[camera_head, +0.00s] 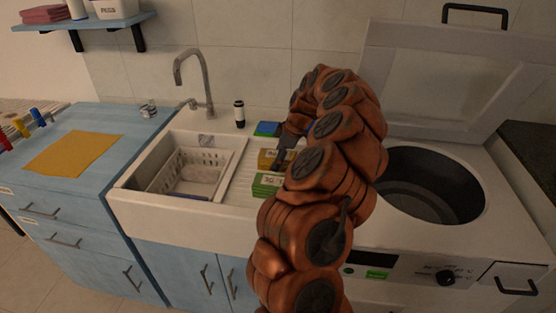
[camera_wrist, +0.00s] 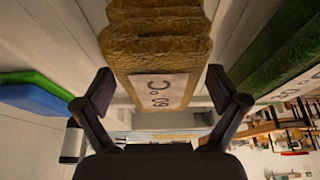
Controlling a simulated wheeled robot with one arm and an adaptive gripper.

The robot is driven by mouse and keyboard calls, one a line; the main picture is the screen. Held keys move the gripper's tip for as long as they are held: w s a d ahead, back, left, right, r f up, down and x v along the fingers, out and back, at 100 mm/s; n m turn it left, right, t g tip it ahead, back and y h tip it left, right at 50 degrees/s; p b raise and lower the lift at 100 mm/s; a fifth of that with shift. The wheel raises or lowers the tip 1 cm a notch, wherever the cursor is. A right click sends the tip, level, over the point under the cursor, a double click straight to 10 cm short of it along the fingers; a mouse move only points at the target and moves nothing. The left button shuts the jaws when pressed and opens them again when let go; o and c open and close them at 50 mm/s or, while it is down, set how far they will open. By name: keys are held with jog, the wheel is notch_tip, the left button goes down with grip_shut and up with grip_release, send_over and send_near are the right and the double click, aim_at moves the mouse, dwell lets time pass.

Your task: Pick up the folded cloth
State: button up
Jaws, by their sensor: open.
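A yellow folded cloth (camera_head: 267,158) lies on the ribbed drainboard right of the sink basin, in a row with a green folded cloth (camera_head: 266,185) and a blue-and-green folded stack (camera_head: 267,129). In the wrist view the yellow cloth (camera_wrist: 157,42) has a white "60 °C" label facing me. My gripper (camera_head: 284,147) is at the yellow cloth; in the wrist view my gripper (camera_wrist: 160,92) is open, with one finger on either side of the label end. I cannot tell whether the fingers touch the cloth. My arm partly hides the drainboard in the head view.
The green cloth (camera_wrist: 285,62) and the blue-and-green stack (camera_wrist: 35,95) flank my fingers closely. A white basket (camera_head: 190,172) sits in the sink, with a faucet (camera_head: 196,82) behind. An open top-loading washer (camera_head: 430,245) stands right. A flat orange cloth (camera_head: 75,154) lies on the left cabinet.

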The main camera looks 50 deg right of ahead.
jog(key=c, duration=1.4)
